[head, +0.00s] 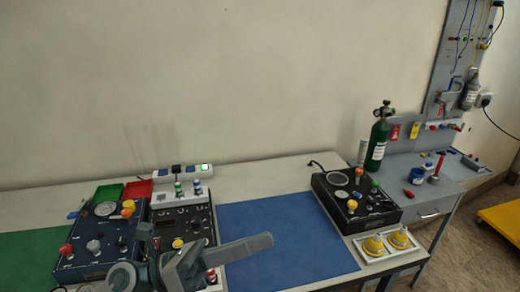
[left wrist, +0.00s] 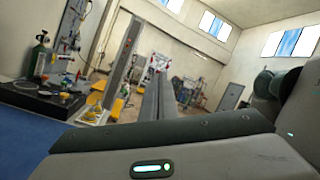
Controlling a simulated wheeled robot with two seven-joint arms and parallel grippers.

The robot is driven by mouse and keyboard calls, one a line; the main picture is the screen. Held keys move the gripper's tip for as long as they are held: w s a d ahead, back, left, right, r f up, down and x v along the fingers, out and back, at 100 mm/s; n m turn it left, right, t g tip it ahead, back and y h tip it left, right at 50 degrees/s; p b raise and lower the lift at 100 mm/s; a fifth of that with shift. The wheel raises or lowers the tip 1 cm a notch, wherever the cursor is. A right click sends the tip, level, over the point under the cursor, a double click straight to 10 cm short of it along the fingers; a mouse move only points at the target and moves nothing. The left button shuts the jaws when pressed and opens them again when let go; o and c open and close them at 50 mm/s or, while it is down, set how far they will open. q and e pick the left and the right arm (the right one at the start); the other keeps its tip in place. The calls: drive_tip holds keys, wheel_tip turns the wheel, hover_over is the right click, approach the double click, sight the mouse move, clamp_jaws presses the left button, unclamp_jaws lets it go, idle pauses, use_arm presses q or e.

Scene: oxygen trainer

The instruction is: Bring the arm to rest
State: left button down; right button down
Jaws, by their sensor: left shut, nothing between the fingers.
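My left arm comes in at the lower edge of the head view. Its gripper (head: 262,242) points right, its closed fingers held above the blue mat (head: 285,245). In the left wrist view the two long grey fingers (left wrist: 158,85) lie together with nothing between them. They point out over the room, clear of the bench things. The gripper body hides part of the dark control panels below it. My right gripper is in neither view.
Dark control panels (head: 87,243) with knobs stand under and left of my arm. A black trainer box (head: 360,212), a white tray with yellow-topped parts (head: 368,254) and a green cylinder (head: 378,140) stand to the right. The blue mat is bare.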

use_arm(q)
drive_tip(key=w+a+f+n+t+y, duration=0.1)
drive_tip(key=w+a+n+t+y, duration=0.4)
drive_tip(key=n+t, duration=0.6)
drive_tip(key=w+a+f+n+t+y, duration=0.2)
drive_tip(key=w+a+n+t+y, duration=0.35)
drive_tip(key=n, duration=0.85)
drive_tip(key=s+a+f+n+g+y, duration=0.2)
drive_tip(key=a+f+n+y, duration=0.35)
drive_tip(key=f, duration=0.25)
drive_tip(key=s+a+f+n+g+y, duration=0.3)
drive_tip(key=a+f+n+y, duration=0.2)
drive_tip(key=f+n, duration=0.3)
drive_tip(key=s+f+n+g, duration=0.5)
drive_tip(key=s+f+g, duration=0.7)
drive_tip(key=s+f, duration=1.1)
wheel_tip(320, 180, down, 27)
drive_tip(key=s+b, duration=0.1)
drive_tip(key=s, duration=0.2)
drive_tip(key=s+a+f+g, duration=0.1)
drive_tip(key=s+f, duration=0.8)
drive_tip(key=s+a+f+g+b, duration=0.1)
drive_tip(key=s+a+f, duration=0.1)
drive_tip(key=s+f, duration=0.6)
drive_tip(key=shift+s+a+f, duration=0.3)
drive_tip(key=shift+s+f, duration=0.1)
drive_tip(key=shift+f, duration=0.3)
